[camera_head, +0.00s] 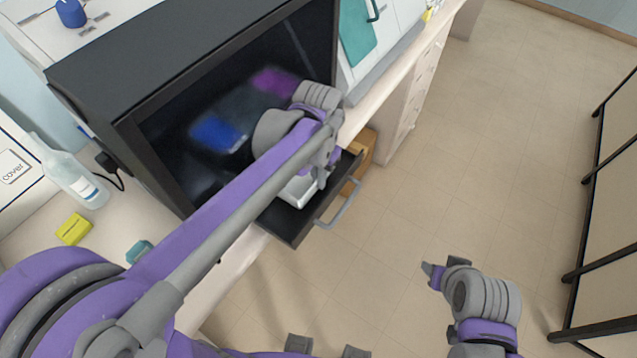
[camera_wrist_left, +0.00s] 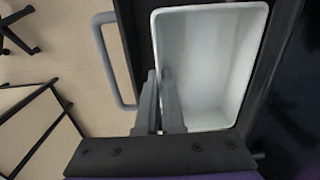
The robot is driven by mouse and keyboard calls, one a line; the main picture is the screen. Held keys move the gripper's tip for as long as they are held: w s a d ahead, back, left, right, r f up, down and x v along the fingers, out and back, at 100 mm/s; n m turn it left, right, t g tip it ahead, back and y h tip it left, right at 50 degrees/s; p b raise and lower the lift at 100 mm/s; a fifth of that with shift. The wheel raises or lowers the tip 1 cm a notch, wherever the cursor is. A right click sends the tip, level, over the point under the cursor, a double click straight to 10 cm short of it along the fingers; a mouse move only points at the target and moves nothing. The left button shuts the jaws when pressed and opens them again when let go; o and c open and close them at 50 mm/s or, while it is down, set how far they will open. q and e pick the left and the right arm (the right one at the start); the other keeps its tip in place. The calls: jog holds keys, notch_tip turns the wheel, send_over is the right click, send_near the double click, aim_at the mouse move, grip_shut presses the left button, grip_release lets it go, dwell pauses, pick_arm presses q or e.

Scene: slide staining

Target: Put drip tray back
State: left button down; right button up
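The white drip tray (camera_wrist_left: 210,60) is an empty rectangular tub in the left wrist view. It lies within the outline of the pulled-out black drawer (camera_head: 291,222); I cannot tell whether it rests on the bottom. In the head view only a part of the tray (camera_head: 301,190) shows under my left arm. My left gripper (camera_wrist_left: 161,75) has its fingers close together at the tray's side wall, one outside and one inside, shut on the wall. It also shows in the head view (camera_head: 322,180). My right gripper (camera_head: 431,274) hangs over the floor, away from the tray; its finger gap is unclear.
The drawer's grey handle (camera_head: 340,205) sticks out at its front. The black cabinet (camera_head: 165,65) above has a dark glossy front. A bottle (camera_head: 70,172), a yellow block (camera_head: 73,229) and a teal item (camera_head: 139,251) stand left on the bench. Open floor lies to the right.

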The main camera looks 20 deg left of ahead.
pick_arm(q)
jog(key=shift+f, duration=1.5)
jog(key=shift+s, duration=0.1)
jog(key=shift+f, duration=0.15)
jog(key=c, duration=1.1)
grip_release()
jog(key=shift+o, duration=0.2)
notch_tip(320, 180, up, 12)
jog(key=shift+r+p, duration=0.2)
jog(key=shift+p, duration=0.1)
